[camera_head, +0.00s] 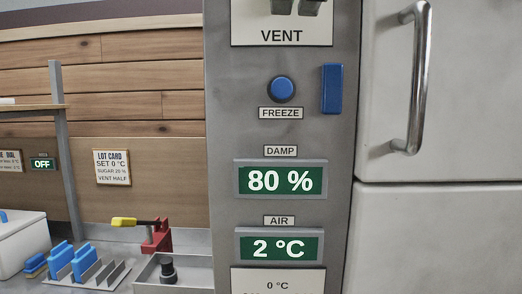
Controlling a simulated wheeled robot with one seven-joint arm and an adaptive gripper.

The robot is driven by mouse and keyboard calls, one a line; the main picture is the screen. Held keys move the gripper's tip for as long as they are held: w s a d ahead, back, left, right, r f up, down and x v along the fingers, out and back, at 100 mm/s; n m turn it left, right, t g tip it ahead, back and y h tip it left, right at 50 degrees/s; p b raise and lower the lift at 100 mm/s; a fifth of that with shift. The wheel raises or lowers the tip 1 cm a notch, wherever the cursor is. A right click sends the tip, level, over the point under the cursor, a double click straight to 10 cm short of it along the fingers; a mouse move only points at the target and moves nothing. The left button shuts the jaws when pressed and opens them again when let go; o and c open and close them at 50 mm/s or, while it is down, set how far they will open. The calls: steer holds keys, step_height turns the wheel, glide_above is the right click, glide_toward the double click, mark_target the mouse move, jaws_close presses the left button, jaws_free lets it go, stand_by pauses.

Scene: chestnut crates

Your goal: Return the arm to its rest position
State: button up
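No arm link of mine shows clearly in the head view. Two dark grey pieces (313,7) are cut off by the top edge, in front of the white VENT plate (250,36). They may be my gripper's fingertips or part of the vent control; I cannot tell which. Whether they hold anything is hidden above the picture.
A grey control column (225,150) has a blue FREEZE button (283,89) and displays reading 80 % (281,180) and 2 °C (277,247). A white door with a metal handle (417,80) is right. A red clamp (158,238) and blue-handled tools (84,262) are lower left.

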steer(key=w+d+f+m+g+h, duration=0.1)
steer(key=w+d+f+m+g, duration=0.25)
steer(key=f, duration=0.65)
steer(key=w+d+f+m+g+h, duration=0.1)
steer(key=d+f+m+g, duration=0.25)
steer(key=d+f, duration=0.45)
steer(key=s+d+f+m+g+y, duration=0.1)
steer(key=f+m, duration=0.4)
steer(key=f, duration=0.6)
steer(key=s+d+f+m+g+y, duration=0.2)
steer(key=s+f, duration=0.4)
steer(key=f, duration=0.4)
steer(key=d+m+g, duration=0.1)
steer(key=m, duration=0.1)
steer(key=shift+f+m+g, duration=0.35)
steer(key=shift+m+g, duration=0.05)
